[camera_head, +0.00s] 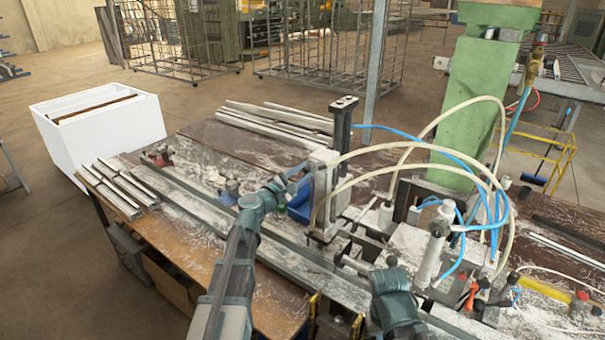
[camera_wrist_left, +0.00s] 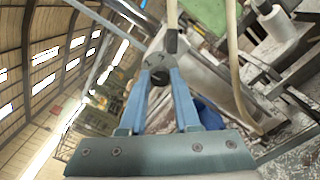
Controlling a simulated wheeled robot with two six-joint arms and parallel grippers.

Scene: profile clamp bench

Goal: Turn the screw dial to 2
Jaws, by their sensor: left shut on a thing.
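In the head view my left gripper (camera_head: 300,186) reaches from the left to the side of the upright clamp unit (camera_head: 322,195).
Pale and blue hoses (camera_head: 440,160) loop over the clamp bench (camera_head: 190,215) on the right. A green column (camera_head: 462,95) stands behind it. Metal profiles (camera_head: 118,188) lie at the left end. A white bin (camera_head: 95,140) stands beyond the left end.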

